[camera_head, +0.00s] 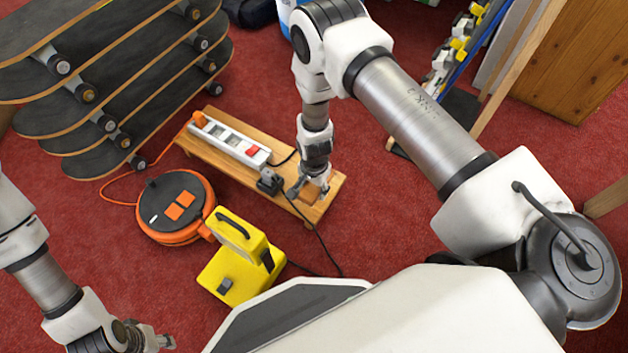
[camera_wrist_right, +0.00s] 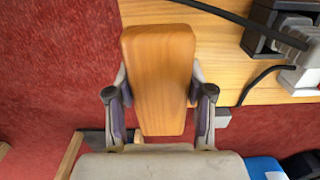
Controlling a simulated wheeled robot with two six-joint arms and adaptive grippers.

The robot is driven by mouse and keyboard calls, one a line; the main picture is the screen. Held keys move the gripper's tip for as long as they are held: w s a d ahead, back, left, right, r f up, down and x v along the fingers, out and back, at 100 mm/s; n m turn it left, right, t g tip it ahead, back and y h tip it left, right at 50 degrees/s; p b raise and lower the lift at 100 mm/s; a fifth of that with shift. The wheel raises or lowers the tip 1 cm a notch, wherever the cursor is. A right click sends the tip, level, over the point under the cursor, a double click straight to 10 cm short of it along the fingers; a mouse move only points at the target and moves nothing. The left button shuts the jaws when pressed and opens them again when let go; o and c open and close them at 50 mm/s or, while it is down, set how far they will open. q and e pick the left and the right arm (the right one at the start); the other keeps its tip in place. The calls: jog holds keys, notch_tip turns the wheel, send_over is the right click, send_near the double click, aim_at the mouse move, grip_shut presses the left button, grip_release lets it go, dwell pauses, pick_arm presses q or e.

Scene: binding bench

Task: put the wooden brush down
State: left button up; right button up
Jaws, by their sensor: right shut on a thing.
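The wooden brush (camera_wrist_right: 158,75) shows in the right wrist view as a plain, long orange-brown wooden block. My right gripper (camera_head: 312,192) is shut on it, with a finger on each long side in the right wrist view (camera_wrist_right: 160,112). In the head view this gripper points down at the right end of a low wooden bench (camera_head: 333,187), and the brush is mostly hidden there. I cannot tell whether the brush touches the bench; no bristles show. My left gripper (camera_head: 166,342) is at the lower left edge, away from the bench; its fingers are too small to read.
A white power strip (camera_head: 230,140) lies on the bench, with a black plug (camera_head: 269,182) and cable close to my right gripper. An orange cable reel (camera_head: 175,206) and a yellow lamp (camera_head: 238,258) stand in front. Stacked skateboards (camera_head: 120,80) fill the upper left.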

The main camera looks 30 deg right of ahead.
jog(key=w, duration=0.1)
jog(key=w+d+b, duration=0.1)
jog(key=w+b, duration=0.1)
jog(key=shift+w+d+f, duration=0.1)
jog(key=shift+d+f, duration=0.2)
notch_tip(320, 180, down, 4)
jog(key=b, duration=0.3)
jog(key=shift+w+r, duration=0.1)
jog(key=shift+r, duration=0.3)
jog(key=shift+c, duration=0.5)
jog(key=shift+f, duration=0.15)
jog(key=o, duration=1.3)
pick_arm(q)
notch_tip(320, 180, down, 7)
jog(key=shift+w+r, duration=0.1)
